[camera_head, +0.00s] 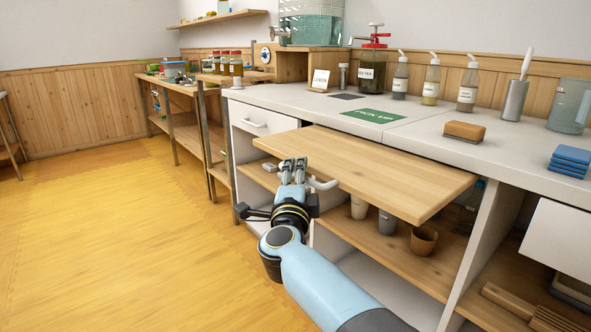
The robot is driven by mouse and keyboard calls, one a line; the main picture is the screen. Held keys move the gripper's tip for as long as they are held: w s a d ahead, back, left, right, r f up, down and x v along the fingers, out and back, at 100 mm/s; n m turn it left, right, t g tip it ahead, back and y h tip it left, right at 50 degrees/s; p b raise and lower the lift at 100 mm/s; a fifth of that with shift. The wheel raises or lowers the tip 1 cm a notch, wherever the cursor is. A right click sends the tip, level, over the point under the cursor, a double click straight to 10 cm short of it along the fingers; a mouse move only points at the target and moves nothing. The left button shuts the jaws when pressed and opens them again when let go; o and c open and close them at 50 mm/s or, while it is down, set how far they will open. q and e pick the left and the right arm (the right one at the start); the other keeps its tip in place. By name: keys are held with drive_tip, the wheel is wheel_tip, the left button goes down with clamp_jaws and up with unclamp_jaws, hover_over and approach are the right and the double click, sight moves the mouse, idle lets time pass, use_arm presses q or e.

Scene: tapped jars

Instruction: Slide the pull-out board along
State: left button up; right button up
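The pull-out board (385,174) is a flat light-wood panel. It sticks out from the white counter, just under the worktop and above the open shelves. A pale curved handle (323,185) sits at its front left edge. My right gripper (293,165) is at the board's left front corner, just left of the visible part of the handle. Its two fingers are near each other, and I cannot tell whether they grip the handle's left end or are apart from it. My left gripper is not in view.
Cups, including a brown one (424,240), stand on the shelf below the board. The wooden floor (100,240) at left is clear.

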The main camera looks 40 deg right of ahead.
drive_tip(key=shift+c, duration=0.6)
clamp_jaws()
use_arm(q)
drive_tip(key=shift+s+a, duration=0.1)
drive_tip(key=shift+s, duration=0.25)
use_arm(e)
drive_tip(key=shift+d, duration=0.1)
